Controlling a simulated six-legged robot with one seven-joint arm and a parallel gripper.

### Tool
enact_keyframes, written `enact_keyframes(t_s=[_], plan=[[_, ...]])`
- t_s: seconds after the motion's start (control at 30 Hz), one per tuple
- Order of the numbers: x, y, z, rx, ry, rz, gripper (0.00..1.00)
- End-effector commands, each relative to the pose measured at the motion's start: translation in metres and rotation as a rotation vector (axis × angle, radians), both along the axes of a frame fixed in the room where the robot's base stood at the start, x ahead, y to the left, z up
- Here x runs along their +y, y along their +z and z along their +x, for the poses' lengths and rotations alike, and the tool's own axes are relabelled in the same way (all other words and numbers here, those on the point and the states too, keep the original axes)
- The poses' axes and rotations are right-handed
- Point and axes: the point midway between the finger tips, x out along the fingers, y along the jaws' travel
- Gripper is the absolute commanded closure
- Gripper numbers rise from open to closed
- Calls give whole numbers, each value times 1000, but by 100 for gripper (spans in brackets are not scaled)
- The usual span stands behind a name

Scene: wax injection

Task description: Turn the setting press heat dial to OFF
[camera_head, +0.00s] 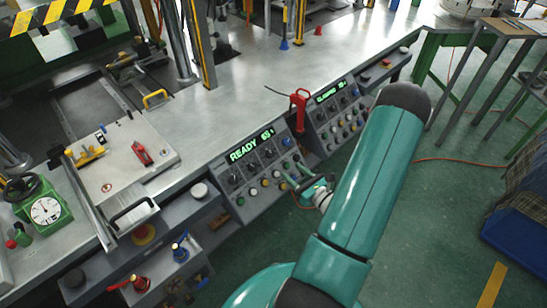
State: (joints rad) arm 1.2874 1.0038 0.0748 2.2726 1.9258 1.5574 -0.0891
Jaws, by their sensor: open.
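A sloped grey control panel (248,203) on the bench front has a green "READY" display (250,145) with several dark dials (252,167) and rows of coloured buttons below it. A second panel (337,122) with a green display is to its right. I cannot read the dial labels or tell which dial is the heat dial. My gripper (294,178) is open, at the right end of the "READY" panel near its buttons. It looks empty. Whether it touches the panel cannot be told. My teal arm hides the floor behind it and part of the right panel's surroundings.
A red-handled tool (299,108) stands on the bench edge between the panels. Left are a green gauge box (45,212), a red valve handle (130,284) and a blue one (180,250). The bench top (235,105) is mostly clear. A blue bin (515,225) is at right.

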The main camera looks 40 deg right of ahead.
Motion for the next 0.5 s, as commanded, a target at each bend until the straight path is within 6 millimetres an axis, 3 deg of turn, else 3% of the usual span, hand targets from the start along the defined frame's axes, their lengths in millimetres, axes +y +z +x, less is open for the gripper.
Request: enact_keyframes(t_s=[0.3,0.5], plan=[[1,1,66,-2,7,-2,51],[1,0,94,-1,8,-1,51]])
